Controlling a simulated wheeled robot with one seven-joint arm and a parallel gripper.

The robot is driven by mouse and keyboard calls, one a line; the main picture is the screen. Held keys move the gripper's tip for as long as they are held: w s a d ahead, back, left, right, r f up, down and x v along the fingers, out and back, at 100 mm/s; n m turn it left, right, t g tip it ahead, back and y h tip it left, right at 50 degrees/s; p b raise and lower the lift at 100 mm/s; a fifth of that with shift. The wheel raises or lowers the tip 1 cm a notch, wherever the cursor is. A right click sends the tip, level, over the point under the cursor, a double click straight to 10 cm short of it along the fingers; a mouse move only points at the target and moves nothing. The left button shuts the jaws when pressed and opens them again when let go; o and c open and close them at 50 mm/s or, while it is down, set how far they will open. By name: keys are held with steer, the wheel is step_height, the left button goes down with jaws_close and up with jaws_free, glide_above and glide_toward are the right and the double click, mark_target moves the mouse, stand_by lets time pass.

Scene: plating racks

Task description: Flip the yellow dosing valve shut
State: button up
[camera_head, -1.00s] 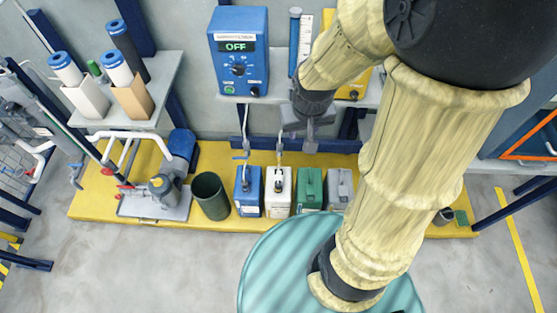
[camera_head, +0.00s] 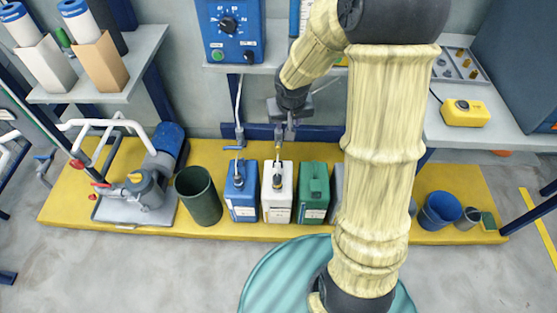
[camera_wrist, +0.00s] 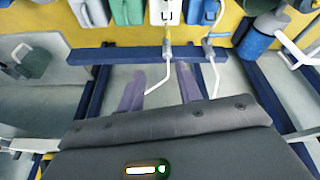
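The yellow dosing valve (camera_wrist: 168,42) is a small fitting on a thin white hose, near the top of the wrist view, above the white container (camera_wrist: 166,11). Its lever is too small for me to tell which way it points. In the head view my gripper's end hides most of this valve. In the head view my gripper (camera_head: 287,128) hangs above the white container (camera_head: 278,195).
A blue-handled valve (camera_head: 235,148) sits close by to the left, above a blue container (camera_head: 241,195). A green container (camera_head: 313,195) stands on the right. A dark blue beam (camera_wrist: 110,55) runs behind the hoses.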

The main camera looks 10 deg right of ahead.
steer(key=b, duration=0.9)
glide_toward(278, 149)
steer(key=s+v, duration=0.1)
steer(key=v, duration=0.5)
steer(key=shift+w+d+f+t, duration=0.15)
steer(key=shift+d+f+t, duration=0.15)
steer(key=shift+t, duration=0.1)
steer(key=b+x, duration=0.4)
steer(key=x, duration=0.4)
steer(key=b+x, duration=0.4)
steer(key=x, duration=0.5)
steer(key=shift+a+f, duration=0.2)
steer(key=shift+f, duration=0.05)
jaws_close()
